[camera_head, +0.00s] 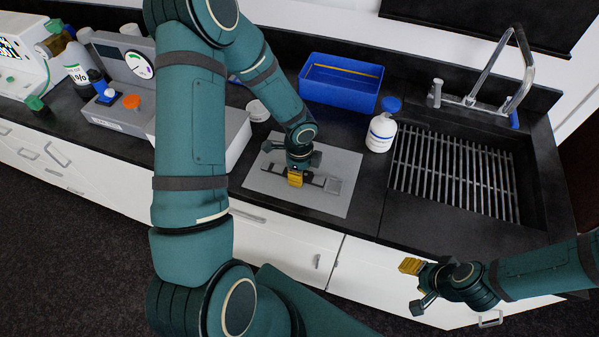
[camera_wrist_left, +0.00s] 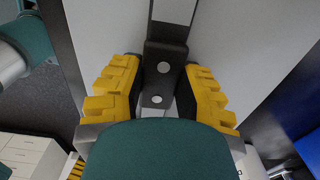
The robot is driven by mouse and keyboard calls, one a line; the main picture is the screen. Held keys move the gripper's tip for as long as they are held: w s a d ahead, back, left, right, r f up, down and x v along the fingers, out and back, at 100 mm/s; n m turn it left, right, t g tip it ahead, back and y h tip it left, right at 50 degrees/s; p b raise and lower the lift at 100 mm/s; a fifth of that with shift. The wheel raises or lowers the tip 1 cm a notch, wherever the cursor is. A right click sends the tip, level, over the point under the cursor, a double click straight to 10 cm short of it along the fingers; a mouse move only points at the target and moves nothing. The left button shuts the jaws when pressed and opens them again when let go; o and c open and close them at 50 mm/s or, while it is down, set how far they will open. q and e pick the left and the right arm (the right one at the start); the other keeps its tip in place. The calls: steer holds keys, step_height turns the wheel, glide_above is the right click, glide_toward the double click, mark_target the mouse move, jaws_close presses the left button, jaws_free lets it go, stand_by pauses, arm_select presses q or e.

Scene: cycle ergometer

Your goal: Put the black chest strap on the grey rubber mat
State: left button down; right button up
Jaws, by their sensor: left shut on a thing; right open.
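The grey rubber mat (camera_head: 284,195) lies on the black counter, left of the sink. The black chest strap (camera_head: 318,182) is over the mat in the head view, partly hidden by my left gripper (camera_head: 296,180). In the left wrist view, a black part of the strap (camera_wrist_left: 165,72) with two pale round studs sits between the yellow fingers of my left gripper (camera_wrist_left: 163,95), which is shut on it. Whether the strap touches the mat is hard to tell. My right gripper (camera_head: 412,278) is open and empty, in front of the counter's front edge.
A blue bin (camera_head: 340,92) stands behind the mat. A white bottle with a blue cap (camera_head: 380,132) stands at its right, beside the sink with a metal rack (camera_head: 455,170). A grey device with an orange knob (camera_head: 132,102) and several bottles are at the left.

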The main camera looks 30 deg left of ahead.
arm_select(q)
steer(key=shift+f, duration=0.2)
steer(key=c, duration=0.7)
jaws_free()
steer(key=shift+c, duration=0.2)
steer(key=shift+r, duration=0.1)
steer(key=shift+r, duration=0.35)
step_height(320, 180, up, 12)
steer(key=p, duration=0.2)
steer(key=shift+f, duration=0.25)
